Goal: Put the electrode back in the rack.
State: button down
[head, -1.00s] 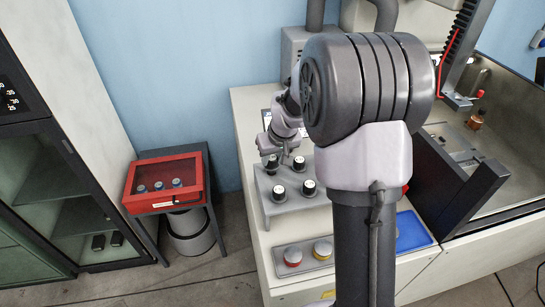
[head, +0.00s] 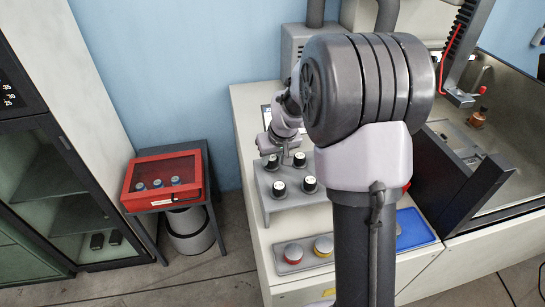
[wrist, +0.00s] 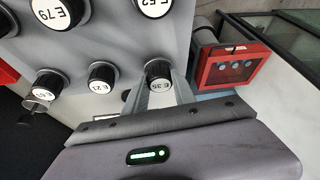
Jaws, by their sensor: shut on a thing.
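The grey rack (head: 272,208) stands on the bench in the head view, with several black holders with white caps in and over it. In the wrist view, my gripper (wrist: 163,84) is shut on the electrode holder with a label like E.35 (wrist: 158,70). It is at the end of the row nearest my gripper, close to the rack (wrist: 125,38). In the head view this seems to be the rear left holder (head: 272,160), below my gripper (head: 284,153). Its lower part is hidden, so I cannot tell how deep it sits.
Other holders, E.21 (wrist: 103,75) and E.52 (wrist: 153,6), are close by. A tray with red and yellow caps (head: 308,262) and a blue mat (head: 415,232) lie at the bench front. A red box (head: 165,178) stands on a side table at left.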

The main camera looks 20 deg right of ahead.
jog(key=shift+f+b, duration=0.4)
jog(key=shift+f, duration=0.1)
jog(key=c, duration=0.9)
grip_release()
jog(key=shift+c, duration=0.2)
jog(key=shift+o, duration=0.4)
jog(key=o, duration=0.5)
jog(key=shift+c, duration=0.2)
